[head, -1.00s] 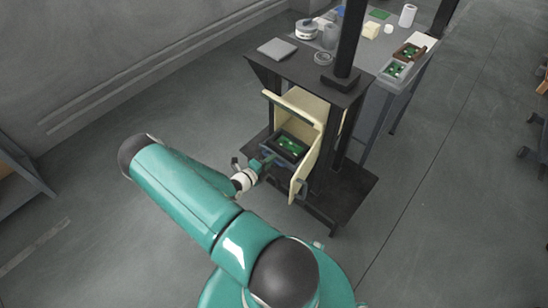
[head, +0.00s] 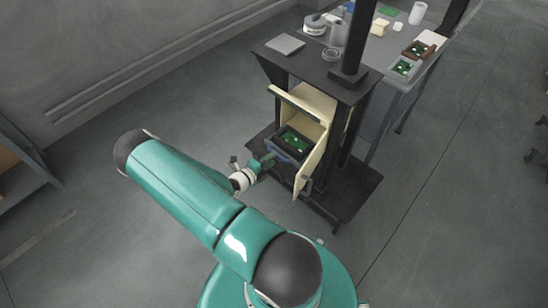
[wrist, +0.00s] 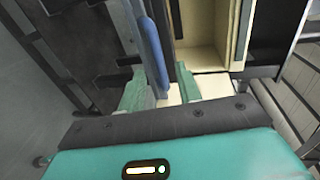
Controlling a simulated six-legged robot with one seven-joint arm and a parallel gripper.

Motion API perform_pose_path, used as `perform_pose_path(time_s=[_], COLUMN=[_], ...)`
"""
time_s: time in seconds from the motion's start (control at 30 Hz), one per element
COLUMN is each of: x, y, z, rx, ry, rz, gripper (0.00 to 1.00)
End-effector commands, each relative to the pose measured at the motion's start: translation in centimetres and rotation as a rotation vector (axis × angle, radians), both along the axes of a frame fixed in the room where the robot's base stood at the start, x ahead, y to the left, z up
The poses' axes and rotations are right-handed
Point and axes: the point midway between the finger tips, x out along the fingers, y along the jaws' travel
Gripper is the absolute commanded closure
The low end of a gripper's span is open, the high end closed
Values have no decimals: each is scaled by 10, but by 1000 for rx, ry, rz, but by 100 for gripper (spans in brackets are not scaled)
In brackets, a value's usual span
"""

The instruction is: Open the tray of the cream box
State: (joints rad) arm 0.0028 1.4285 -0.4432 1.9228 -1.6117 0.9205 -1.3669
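The cream box (head: 318,103) sits on the lower part of the dark stand, with its cream door (head: 312,168) swung open. A dark tray (head: 277,146) holding a green board (head: 296,142) sticks out of the box's front. Its blue handle (wrist: 153,58) shows upright in the wrist view. My gripper (head: 268,160) is at the tray's front. In the wrist view, my gripper (wrist: 160,82) has its green fingers apart, one on each side of the handle. A gap shows between the handle and the right finger. Any contact on the left is unclear.
The dark stand (head: 290,66) has a post and a grey plate (head: 285,45) on top. A grey workbench (head: 398,82) with several items stands behind it. The open door is right of my gripper.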

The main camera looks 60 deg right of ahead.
Motion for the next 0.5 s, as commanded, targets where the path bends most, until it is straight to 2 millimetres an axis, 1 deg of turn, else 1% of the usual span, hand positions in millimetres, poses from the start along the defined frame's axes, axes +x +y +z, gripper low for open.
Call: perform_pose_path(time_s=[0.03, 0.3, 0.4, 0.5], x=[4, 12, 15, 16], y=[11, 69, 86, 97], z=[3, 15, 19, 21], rx=[1, 2, 0, 1], ry=[-1, -2, -2, -1], rz=[5, 4, 4, 2], gripper=[66, 66, 66, 66])
